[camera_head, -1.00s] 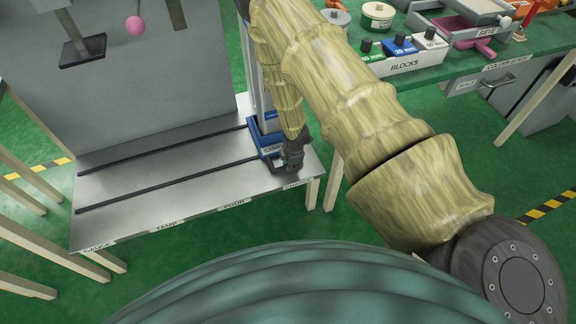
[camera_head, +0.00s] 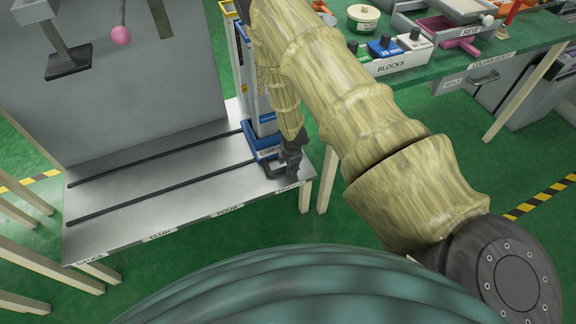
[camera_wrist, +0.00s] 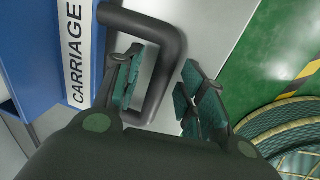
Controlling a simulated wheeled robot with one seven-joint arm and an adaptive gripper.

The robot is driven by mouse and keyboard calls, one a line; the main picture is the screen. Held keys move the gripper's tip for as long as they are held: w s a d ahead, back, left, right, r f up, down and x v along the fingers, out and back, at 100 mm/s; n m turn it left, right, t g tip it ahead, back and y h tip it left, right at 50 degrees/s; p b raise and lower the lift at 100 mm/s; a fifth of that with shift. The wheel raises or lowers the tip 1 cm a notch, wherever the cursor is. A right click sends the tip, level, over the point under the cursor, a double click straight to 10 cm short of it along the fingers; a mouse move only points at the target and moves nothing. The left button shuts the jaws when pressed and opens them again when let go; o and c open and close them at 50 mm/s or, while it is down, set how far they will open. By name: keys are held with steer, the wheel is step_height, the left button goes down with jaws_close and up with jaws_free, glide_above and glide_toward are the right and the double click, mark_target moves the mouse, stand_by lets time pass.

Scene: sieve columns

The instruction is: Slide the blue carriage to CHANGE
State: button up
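The blue carriage (camera_head: 262,139) stands at the right end of two dark rails on the grey bench, behind the CHANGE label (camera_head: 287,188). My arm partly hides it. Its CARRIAGE plate also shows at the left of the wrist view (camera_wrist: 74,50). A dark looped handle (camera_wrist: 168,75) sticks out from the carriage. My gripper (camera_wrist: 160,95) is open, with one finger inside the loop and the other outside it. The handle bar lies between them with visible gaps. In the head view my gripper (camera_head: 290,163) is at the carriage's front right, above the bench edge.
The bench front (camera_head: 180,222) carries GAUGE, TAMP, POUR and CHANGE labels from left to right. The rails (camera_head: 160,190) left of the carriage are clear. A pink ball (camera_head: 121,36) hangs at the upper left. A green table (camera_head: 480,70) with a BLOCKS box (camera_head: 392,62) stands at right.

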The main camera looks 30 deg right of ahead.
steer(key=shift+a+r, duration=0.1)
steer(key=shift+a, duration=0.05)
step_height(320, 180, up, 12)
steer(key=s, duration=0.2)
steer(key=shift+f, duration=0.2)
stand_by(0.4)
steer(key=shift+s+a, duration=0.15)
steer(key=s+a+r+m+p, duration=0.1)
steer(key=s+a+m+p, duration=0.2)
steer(key=s, duration=0.8)
steer(key=s+a+r+m+g+p, duration=0.1)
steer(key=s+a+r+m+p, duration=0.1)
steer(key=s+a+m, duration=0.3)
steer(key=s+a+r+m+g+p, duration=0.1)
steer(key=s+a+m+p, duration=0.4)
steer(key=s, duration=1.3)
steer(key=m, duration=0.4)
steer(key=shift+r, duration=0.25)
